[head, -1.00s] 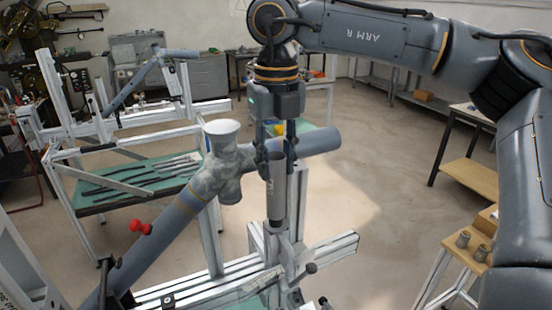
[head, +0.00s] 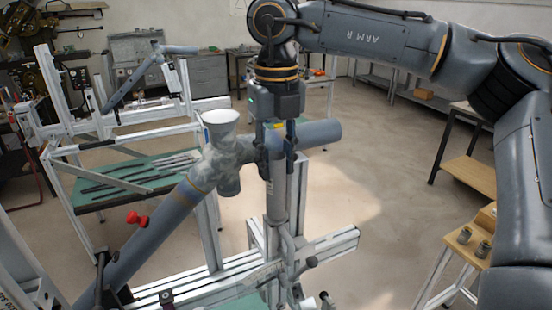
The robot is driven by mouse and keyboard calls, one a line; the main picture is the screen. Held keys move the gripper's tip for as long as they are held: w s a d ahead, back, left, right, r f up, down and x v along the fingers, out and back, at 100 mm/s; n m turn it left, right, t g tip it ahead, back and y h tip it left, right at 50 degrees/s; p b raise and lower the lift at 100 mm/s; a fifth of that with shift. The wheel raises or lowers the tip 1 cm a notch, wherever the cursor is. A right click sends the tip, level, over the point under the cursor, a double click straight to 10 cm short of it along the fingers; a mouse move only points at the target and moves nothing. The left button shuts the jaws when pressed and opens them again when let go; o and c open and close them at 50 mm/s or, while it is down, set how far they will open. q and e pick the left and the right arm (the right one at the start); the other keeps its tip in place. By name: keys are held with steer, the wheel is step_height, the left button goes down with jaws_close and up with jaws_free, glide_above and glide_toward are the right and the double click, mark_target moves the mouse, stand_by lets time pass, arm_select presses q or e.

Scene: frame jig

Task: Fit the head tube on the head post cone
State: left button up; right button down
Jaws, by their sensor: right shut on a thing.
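The head tube (head: 274,200) is a grey, upright cylinder in the head view. My right gripper (head: 279,160) comes down from above and is shut on its upper part. The tube's lower end is right at the top of the head post (head: 286,247) on the jig. The cone itself is hidden, so I cannot tell whether the tube sits around it or only just above it. My left gripper is out of view.
A sloping blue-grey tube (head: 150,240) and a mottled joint (head: 224,160) with a pale top stand close left of the gripper. A red knob (head: 138,218) sits beside the sloping tube. An aluminium jig beam (head: 335,245) runs below. A wooden stand (head: 465,262) is at right.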

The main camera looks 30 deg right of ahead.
steer(key=shift+f, duration=0.2)
steer(key=c, duration=0.9)
jaws_free()
steer(key=shift+r, duration=0.1)
step_height(320, 180, up, 12)
